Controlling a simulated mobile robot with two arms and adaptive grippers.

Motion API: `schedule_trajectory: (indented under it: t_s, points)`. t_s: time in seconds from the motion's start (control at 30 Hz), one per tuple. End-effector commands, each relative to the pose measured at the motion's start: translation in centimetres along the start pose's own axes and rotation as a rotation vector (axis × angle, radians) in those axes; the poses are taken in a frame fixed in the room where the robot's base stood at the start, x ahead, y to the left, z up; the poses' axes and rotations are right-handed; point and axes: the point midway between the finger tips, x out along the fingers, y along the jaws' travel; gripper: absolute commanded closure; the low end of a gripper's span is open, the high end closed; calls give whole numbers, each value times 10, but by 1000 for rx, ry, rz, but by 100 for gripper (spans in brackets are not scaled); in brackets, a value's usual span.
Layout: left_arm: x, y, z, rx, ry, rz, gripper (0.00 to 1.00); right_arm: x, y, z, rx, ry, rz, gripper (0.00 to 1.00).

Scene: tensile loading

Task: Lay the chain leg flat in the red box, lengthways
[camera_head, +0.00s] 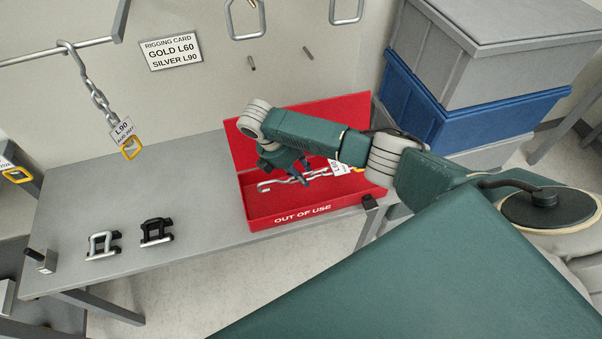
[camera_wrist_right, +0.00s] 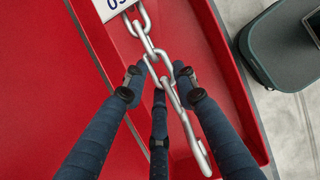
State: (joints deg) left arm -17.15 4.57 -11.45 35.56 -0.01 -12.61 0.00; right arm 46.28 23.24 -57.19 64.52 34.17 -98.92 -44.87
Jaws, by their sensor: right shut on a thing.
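The red box (camera_head: 258,217), marked "OUT OF USE", stands open at the table's right end with its lid raised behind it. The silver chain leg (camera_head: 322,173) is inside the outline of the box and runs lengthways, with a hook at its left end and a white tag (camera_head: 341,167) and a yellow link at its right. My right gripper (camera_head: 302,174) is over the box, shut on the chain near the hook end. The right wrist view shows its fingers around the chain links (camera_wrist_right: 158,70). I cannot tell whether the chain touches the floor. My left gripper is not in view.
Another chain (camera_head: 98,97) with an L90 tag hangs from a rail at the left. A silver shackle (camera_head: 103,245) and a black shackle (camera_head: 156,232) sit on the grey table (camera_head: 195,205). Blue and grey crates (camera_head: 440,105) are stacked right of the box.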

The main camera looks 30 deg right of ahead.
Motion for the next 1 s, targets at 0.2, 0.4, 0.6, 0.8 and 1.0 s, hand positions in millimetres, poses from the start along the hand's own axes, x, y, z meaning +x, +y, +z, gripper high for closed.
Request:
schedule_trajectory:
  t_s: [0.2,0.4,0.6,0.8,1.0]
  points:
    - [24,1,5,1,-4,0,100,19,2,-7,2,-2,2,100]
    - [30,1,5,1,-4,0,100,33,1,-14,1,-1,1,100]
    - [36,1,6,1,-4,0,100,45,2,-19,1,0,1,100]
    - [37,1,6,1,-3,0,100,49,2,-20,1,-1,2,100]
    - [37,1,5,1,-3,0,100,49,2,-20,1,-1,2,100]
